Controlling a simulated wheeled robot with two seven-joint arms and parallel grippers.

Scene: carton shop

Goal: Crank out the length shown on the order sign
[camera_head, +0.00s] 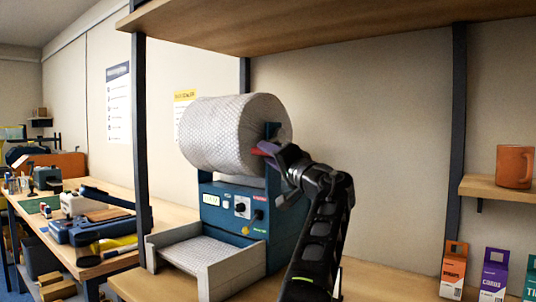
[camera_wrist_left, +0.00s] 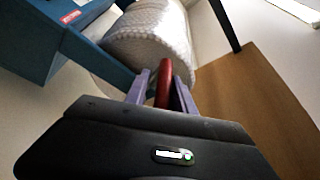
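The dispenser (camera_head: 232,215) is a blue machine carrying a large white bubble-wrap roll (camera_head: 225,135). Its front has a small lit display (camera_head: 211,199), too small to read, and a black knob. My left gripper (camera_head: 268,150) is at the roll's right end, with its purple fingers around the red crank handle (camera_wrist_left: 163,82). My right gripper is not in view.
A grey-walled tray (camera_head: 205,254) sits in front of the dispenser with white wrap in it. A wooden shelf (camera_head: 320,25) runs overhead, with dark posts (camera_head: 141,130). Small cartons (camera_head: 494,275) and an orange mug (camera_head: 514,167) are at the right. Another bench stands left.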

